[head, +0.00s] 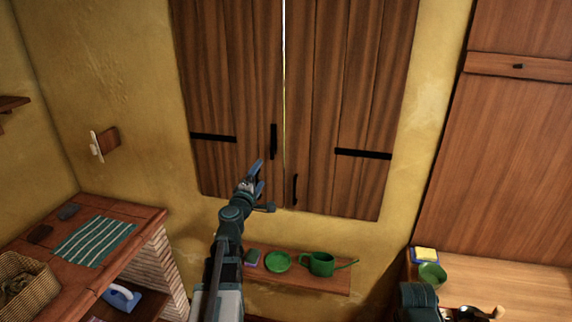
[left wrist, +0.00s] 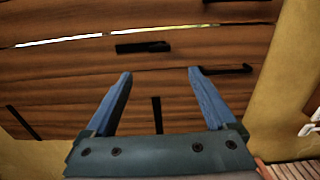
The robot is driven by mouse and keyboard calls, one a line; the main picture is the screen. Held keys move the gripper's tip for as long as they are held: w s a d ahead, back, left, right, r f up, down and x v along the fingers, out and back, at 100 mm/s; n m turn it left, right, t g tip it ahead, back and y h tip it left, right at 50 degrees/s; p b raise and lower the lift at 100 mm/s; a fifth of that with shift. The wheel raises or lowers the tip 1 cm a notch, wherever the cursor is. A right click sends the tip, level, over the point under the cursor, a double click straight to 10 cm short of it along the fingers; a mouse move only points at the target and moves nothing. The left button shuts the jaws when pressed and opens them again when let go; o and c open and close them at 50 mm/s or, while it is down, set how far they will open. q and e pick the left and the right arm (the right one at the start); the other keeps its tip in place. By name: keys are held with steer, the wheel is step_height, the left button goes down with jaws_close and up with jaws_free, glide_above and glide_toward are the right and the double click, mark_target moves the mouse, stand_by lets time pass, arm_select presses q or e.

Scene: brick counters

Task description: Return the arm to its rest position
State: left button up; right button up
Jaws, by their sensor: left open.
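My left arm reaches up from the bottom centre of the head view. Its gripper (head: 260,176) is open and empty, in front of the lower part of the wooden shutters. In the left wrist view the two blue fingers (left wrist: 159,74) stand apart with only shutter boards between them. The left shutter (head: 225,80) and right shutter (head: 350,90) stand almost closed, with a thin bright gap between them. They have black handles (head: 273,141). Part of my right arm shows at the bottom right edge; its fingers cannot be made out.
Below the shutters a shelf (head: 310,284) holds a green dish (head: 278,262) and a green watering can (head: 321,264). A brick counter (head: 140,215) at left carries a striped cloth (head: 95,241) and a basket (head: 25,284). A wooden counter (head: 530,290) stands at right.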

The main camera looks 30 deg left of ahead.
arm_select(q)
steer(key=shift+d, duration=0.1)
steer(key=s+d+f+m+g+h+b, duration=0.15)
steer(key=d+f+m+h, duration=0.3)
steer(key=d, duration=0.65)
steer(key=d+f+m+g+h, duration=0.35)
steer(key=d+m, duration=0.25)
steer(key=d, duration=0.4)
steer(key=d+f+m+g+h+b, duration=0.1)
steer(key=d+f+m+g+h, duration=0.3)
steer(key=d, duration=0.7)
steer(key=s+d+f+m+g+y, duration=0.1)
steer(key=s+d+f+m+g, duration=0.1)
steer(key=s+d+f+m, duration=0.45)
steer(key=s+f+m+g+y+b, duration=0.1)
steer(key=s+f+m+g+y, duration=0.1)
steer(key=s, duration=0.6)
steer(key=s+d+f+m+g+y+b, duration=0.1)
steer(key=s+f+g+y, duration=0.3)
steer(key=s+f+y, duration=0.2)
steer(key=shift+s+d+f+m+g, duration=0.2)
steer(key=shift+s+d+m+g, duration=0.15)
steer(key=shift+s, duration=0.85)
